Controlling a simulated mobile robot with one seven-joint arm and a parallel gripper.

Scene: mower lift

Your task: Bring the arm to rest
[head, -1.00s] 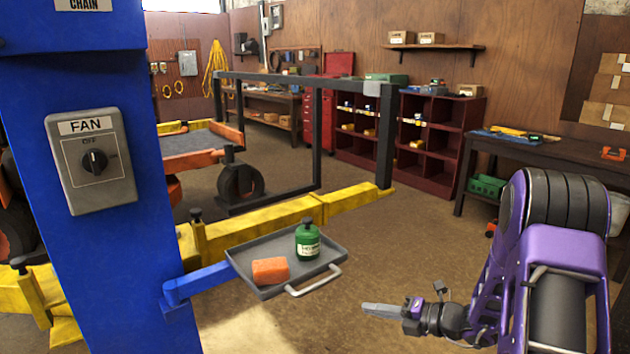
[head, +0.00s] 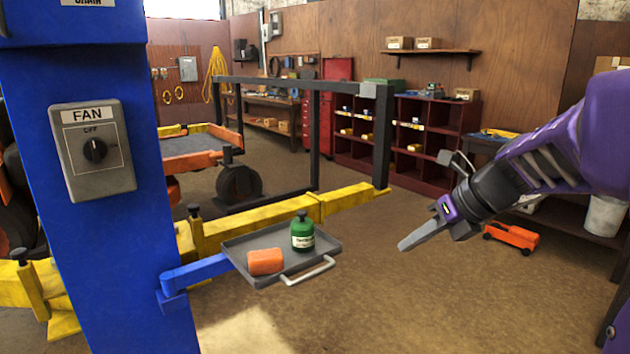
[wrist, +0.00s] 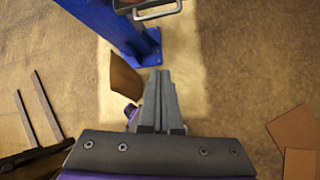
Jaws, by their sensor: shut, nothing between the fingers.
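My purple and black arm reaches in from the right in the head view. My gripper (head: 408,242) is shut and empty. It hangs in the air over the floor, to the right of the grey tray (head: 240,244) and apart from it. In the wrist view my gripper (wrist: 160,75) shows its fingers together, with the floor below and nothing held.
A fan switch (head: 94,150) is on the post. An orange jack-like object (head: 512,236) stands on the floor. Open floor lies around my gripper.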

